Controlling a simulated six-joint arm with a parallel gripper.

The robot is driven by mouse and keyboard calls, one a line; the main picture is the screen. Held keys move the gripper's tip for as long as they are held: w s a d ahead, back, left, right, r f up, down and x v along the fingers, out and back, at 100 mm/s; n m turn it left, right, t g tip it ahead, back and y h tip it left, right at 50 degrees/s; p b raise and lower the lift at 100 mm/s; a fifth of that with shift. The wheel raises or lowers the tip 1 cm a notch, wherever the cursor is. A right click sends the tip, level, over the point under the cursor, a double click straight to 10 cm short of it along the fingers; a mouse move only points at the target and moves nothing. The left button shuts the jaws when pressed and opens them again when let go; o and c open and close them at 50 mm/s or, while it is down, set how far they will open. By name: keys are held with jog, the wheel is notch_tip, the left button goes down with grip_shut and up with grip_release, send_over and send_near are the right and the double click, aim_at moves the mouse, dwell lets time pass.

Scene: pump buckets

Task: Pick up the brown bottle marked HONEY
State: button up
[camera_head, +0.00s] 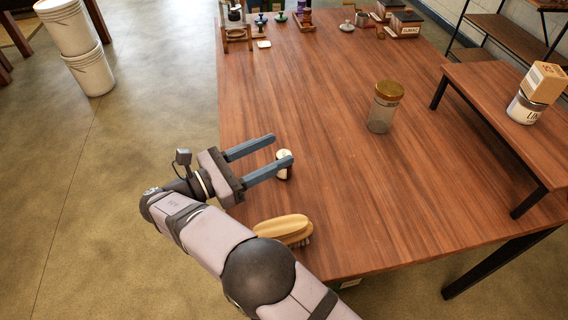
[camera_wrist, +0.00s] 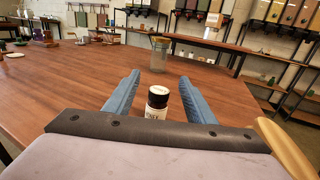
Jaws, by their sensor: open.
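A wooden brush (camera_head: 284,229) lies close by at the table's near edge. A clear jar with a golden lid (camera_head: 383,107) stands farther back. A raised shelf (camera_head: 510,115) at right holds a tin (camera_head: 525,108) with a box (camera_head: 543,82) on top.

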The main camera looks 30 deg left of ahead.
notch_tip(320, 180, down, 4)
jog(key=shift+p+x, duration=0.6)
jog(key=shift+x, duration=3.05)
jog(key=shift+d, duration=0.15)
jog(key=c, duration=1.2)
